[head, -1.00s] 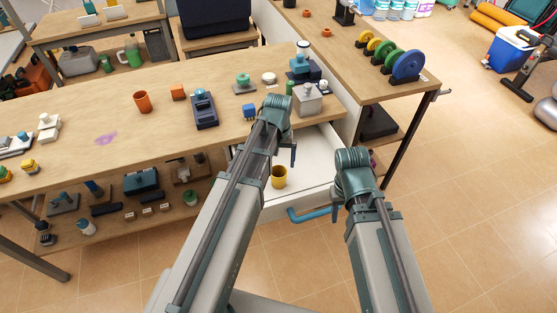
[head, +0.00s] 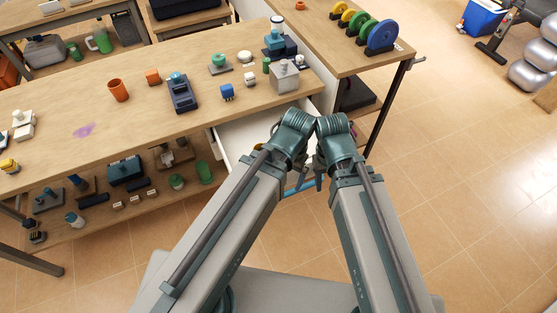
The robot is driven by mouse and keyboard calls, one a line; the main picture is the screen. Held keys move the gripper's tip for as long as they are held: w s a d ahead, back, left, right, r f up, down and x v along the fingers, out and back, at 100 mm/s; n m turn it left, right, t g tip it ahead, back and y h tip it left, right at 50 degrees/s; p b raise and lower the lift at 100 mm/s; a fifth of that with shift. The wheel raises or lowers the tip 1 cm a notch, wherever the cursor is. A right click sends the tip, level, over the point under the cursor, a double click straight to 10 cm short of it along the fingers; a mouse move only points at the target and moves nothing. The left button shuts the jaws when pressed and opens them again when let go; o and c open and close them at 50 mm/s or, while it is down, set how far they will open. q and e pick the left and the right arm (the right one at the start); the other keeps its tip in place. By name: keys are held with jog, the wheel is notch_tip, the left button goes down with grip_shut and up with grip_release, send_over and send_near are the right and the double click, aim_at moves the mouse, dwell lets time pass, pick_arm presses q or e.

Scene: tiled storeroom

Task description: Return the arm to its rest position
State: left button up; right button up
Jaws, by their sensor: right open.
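My two arms reach forward, and their teal wrists meet close together in front of the open white drawer (head: 240,137). My right gripper (head: 318,178) is open and small in the view, beside the blue drawer handle (head: 297,188). I see nothing held in it. My left gripper is mostly hidden around the crossing wrists, so its jaws cannot be made out. The arms cover much of the drawer's inside and part of its handle.
The wooden bench (head: 140,118) holds an orange cup (head: 118,90), a dark blue device (head: 181,94) and a grey box (head: 284,76). A side table (head: 325,52) carries coloured discs (head: 381,37). Tiled floor (head: 450,190) is clear at right.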

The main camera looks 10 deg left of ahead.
notch_tip(320, 180, up, 9)
jog(key=p, duration=0.9)
